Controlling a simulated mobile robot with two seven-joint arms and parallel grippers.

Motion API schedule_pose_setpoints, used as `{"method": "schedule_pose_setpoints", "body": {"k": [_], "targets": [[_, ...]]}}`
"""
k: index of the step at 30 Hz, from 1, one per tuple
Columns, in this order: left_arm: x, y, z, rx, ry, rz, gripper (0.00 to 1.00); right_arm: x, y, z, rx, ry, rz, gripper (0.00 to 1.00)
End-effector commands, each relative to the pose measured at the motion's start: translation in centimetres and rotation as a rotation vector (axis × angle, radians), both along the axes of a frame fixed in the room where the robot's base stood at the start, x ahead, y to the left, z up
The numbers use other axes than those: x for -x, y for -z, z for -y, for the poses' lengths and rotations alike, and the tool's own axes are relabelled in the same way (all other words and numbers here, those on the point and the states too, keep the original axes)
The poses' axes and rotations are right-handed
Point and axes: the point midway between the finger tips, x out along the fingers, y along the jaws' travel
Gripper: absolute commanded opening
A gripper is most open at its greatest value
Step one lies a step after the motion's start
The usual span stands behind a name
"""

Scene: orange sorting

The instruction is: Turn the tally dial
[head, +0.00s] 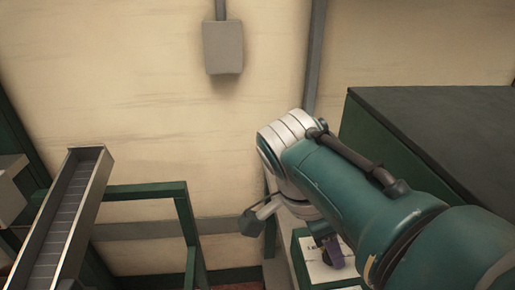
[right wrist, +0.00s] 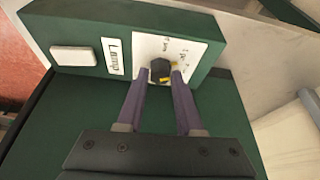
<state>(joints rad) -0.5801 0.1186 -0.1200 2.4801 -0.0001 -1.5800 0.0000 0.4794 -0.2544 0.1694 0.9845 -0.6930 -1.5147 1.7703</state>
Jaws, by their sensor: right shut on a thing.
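The tally dial (right wrist: 160,67) is a small dark knob with yellow marks, on a white plate (right wrist: 185,45) with small print too blurred to read. The plate is on the face of a green box (right wrist: 88,21). My right gripper (right wrist: 161,76) has its two purple fingers on either side of the dial and is shut on it. In the head view, my right arm covers most of this spot; one purple finger (head: 334,252) shows in front of a white panel, and the dial is hidden. My left gripper is in neither view.
Beside the dial plate are a "Lamp" label (right wrist: 114,57) and a white button (right wrist: 74,56). In the head view, a metal chute (head: 62,215) and green frame (head: 187,225) stand at left. A large dark-topped green cabinet (head: 440,120) is at right. A grey box (head: 223,47) hangs on the wall.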

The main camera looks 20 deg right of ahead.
Motion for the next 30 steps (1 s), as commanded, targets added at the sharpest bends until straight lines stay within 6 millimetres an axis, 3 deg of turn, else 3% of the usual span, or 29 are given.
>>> {"method": "schedule_pose_setpoints", "body": {"k": [1,15,30], "targets": [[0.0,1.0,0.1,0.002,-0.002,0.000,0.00,-0.1,0.5,-0.1,-0.003,0.043,0.001,0.00],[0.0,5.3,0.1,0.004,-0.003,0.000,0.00,-0.4,0.6,0.1,-0.003,0.489,0.002,0.00],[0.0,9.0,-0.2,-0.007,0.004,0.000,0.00,-0.5,0.4,0.4,-0.001,0.951,0.001,0.00]]}}
